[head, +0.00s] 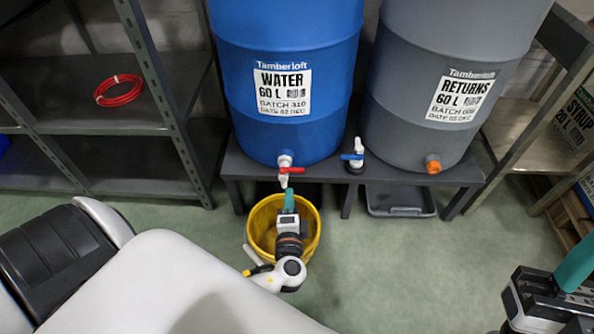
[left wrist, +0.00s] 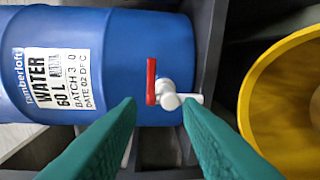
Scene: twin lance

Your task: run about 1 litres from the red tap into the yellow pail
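The red tap (head: 291,170) is at the bottom front of the blue water barrel (head: 287,70). Its red lever lies crosswise to the white spout, and I see no water running. In the left wrist view the tap (left wrist: 152,82) shows beyond my fingertips, untouched. The yellow pail (head: 254,227) stands on the floor below the tap; its rim also shows in the left wrist view (left wrist: 250,85). My left gripper (head: 289,193) is open and empty, above the pail, hiding part of its inside. My right gripper (head: 572,268) is at the lower right; its finger gap is unclear.
A grey returns barrel (head: 420,100) with an orange outlet stands to the right on the same dark bench (head: 235,168). A blue-handled tap (head: 354,156) sits between the barrels. A grey tray (head: 400,212) lies under the bench. Shelves flank both sides. Floor right of the pail is clear.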

